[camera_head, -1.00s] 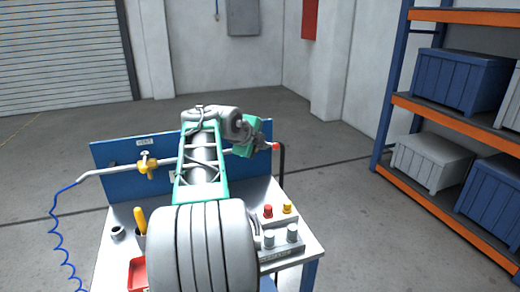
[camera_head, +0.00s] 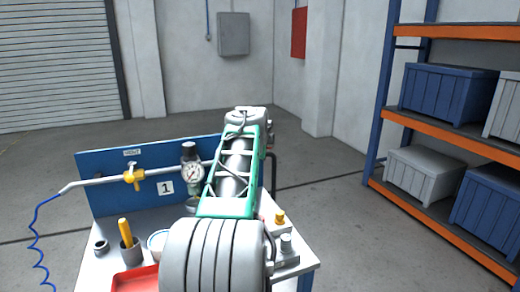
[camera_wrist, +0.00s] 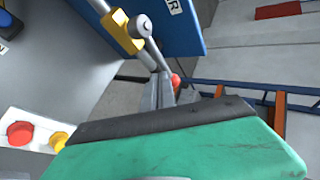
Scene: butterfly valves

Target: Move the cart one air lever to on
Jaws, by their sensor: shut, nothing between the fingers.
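Cart one has a blue back panel (camera_head: 100,195) with a "1" plate (camera_head: 165,188). In the wrist view a yellow valve (camera_wrist: 120,32) with a grey round hub sits on a pipe by the blue panel, under a label ending in "R". The head view hides this valve behind my arm. Contact cannot be told. Another yellow valve (camera_head: 133,177), labelled apparently "VENT", sits on the pipe at left.
A pressure gauge (camera_head: 192,174) stands left of my arm. A red tray (camera_head: 135,280), a cup (camera_head: 130,250) and a yellow button (camera_head: 279,218) are on the cart top. Shelving (camera_head: 440,140) stands at right. Floor behind the cart is clear.

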